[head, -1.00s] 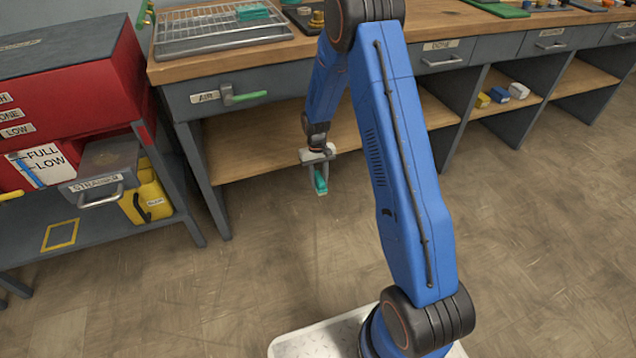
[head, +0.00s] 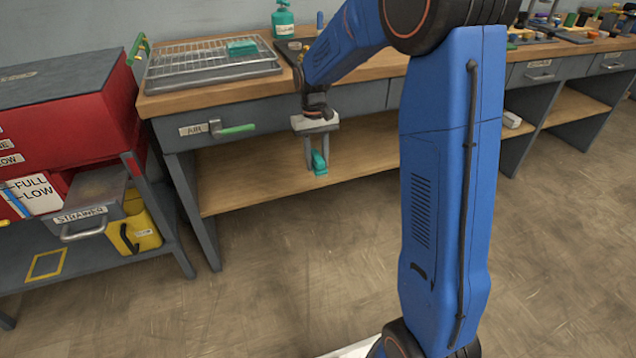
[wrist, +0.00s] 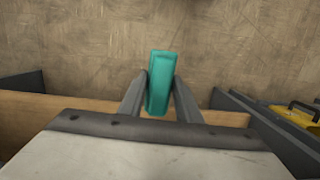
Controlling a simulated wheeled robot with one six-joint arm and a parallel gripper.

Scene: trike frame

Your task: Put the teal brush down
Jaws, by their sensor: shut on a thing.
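The teal brush (head: 319,163) is held between the fingers of my gripper (head: 318,160), which points down in front of the workbench. In the wrist view the brush (wrist: 159,84) stands out between the two grey fingers (wrist: 160,98), with bare floor beyond it. My gripper is shut on the brush and holds it in the air, below the height of the bench top. Part of the brush is hidden by the fingers.
A wire rack on a tray (head: 205,70) sits on the bench top with a teal block (head: 241,48) on it. A green bottle (head: 283,20) stands behind. A red cabinet (head: 75,115) and a yellow container (head: 140,228) are at left.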

